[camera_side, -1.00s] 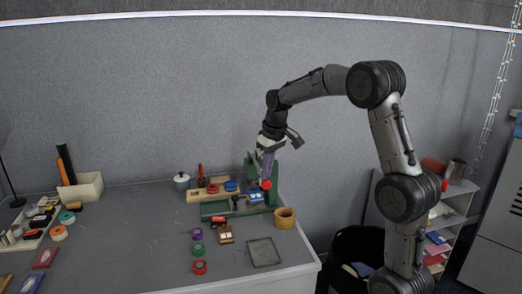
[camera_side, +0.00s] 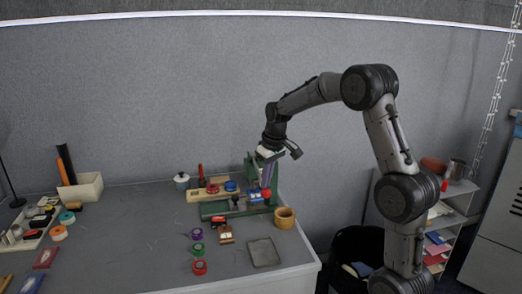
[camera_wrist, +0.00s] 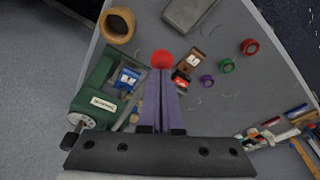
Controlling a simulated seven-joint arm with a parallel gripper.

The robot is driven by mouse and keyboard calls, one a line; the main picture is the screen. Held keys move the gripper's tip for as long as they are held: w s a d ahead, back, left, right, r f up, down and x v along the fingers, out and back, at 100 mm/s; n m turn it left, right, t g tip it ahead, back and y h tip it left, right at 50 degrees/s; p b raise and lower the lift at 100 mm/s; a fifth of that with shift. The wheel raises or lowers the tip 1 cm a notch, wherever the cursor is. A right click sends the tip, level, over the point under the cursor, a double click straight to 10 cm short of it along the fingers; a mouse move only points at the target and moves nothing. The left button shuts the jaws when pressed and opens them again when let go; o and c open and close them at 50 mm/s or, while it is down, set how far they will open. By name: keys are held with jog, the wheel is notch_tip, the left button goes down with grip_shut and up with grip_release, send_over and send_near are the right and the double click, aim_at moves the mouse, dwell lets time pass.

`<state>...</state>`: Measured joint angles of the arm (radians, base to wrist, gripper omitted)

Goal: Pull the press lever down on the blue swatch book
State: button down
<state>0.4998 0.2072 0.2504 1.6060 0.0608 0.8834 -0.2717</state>
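The green press (camera_side: 250,172) stands near the table's right end; its body also shows in the wrist view (camera_wrist: 90,98). The blue swatch book (camera_wrist: 127,80) lies at the press, and a blue patch of it (camera_side: 254,196) shows in the side view. The lever's red ball knob (camera_side: 266,194) is low at the press's front; it also shows in the wrist view (camera_wrist: 162,58). My gripper (camera_wrist: 162,74) points down with its purple fingers together, tips at the knob and seemingly touching it. The lever's rod is hidden.
A wooden ring-shaped cup (camera_side: 284,217) stands right of the press. A grey tray (camera_side: 263,252), several tape rolls (camera_side: 199,267) and a small brown block (camera_side: 226,236) lie in front. A wooden rack (camera_side: 212,192) stands behind left.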

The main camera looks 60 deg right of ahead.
jog(key=shift+f, duration=0.1)
jog(key=shift+f, duration=0.2)
notch_tip(320, 180, up, 16)
jog(key=w+d, duration=0.1)
jog(key=shift+f, duration=0.25)
dwell(1.6)
jog(key=shift+w, duration=0.15)
